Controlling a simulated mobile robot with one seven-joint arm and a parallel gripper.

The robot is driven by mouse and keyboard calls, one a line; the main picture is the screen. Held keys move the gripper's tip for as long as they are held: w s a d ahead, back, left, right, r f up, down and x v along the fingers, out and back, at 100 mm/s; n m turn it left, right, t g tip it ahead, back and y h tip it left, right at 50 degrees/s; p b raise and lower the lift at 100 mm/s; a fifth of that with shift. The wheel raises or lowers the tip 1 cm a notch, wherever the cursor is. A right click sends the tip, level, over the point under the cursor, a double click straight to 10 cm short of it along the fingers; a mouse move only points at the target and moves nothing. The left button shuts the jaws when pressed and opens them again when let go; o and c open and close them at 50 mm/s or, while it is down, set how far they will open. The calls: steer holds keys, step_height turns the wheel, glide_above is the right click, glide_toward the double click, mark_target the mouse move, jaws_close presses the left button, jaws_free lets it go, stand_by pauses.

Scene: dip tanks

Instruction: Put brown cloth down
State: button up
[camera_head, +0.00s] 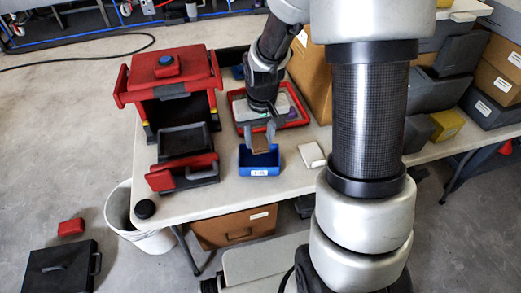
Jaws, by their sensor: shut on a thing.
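My gripper (259,132) points down over the table, in front of the red-rimmed tray. It is shut on a small tan-brown piece, which I take to be the brown cloth (260,145). The fingers hide part of the cloth. The cloth appears at or just above the back part of a small blue bin (260,171) with a white label. I cannot tell whether it touches the bin.
A red-and-black tank (168,68) stands on the left of the table (210,205), with dark trays before it. A white block (312,155) lies right of the blue bin. The red-rimmed tray (306,119) is behind. Boxes crowd the right. Bare table lies in front.

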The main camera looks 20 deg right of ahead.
mark_target(260, 142)
steer(key=shift+f+b, duration=0.35)
steer(key=shift+f, duration=1.65)
steer(key=shift+f+b, duration=0.5)
steer(key=shift+f, duration=0.1)
steer(key=o, duration=1.1)
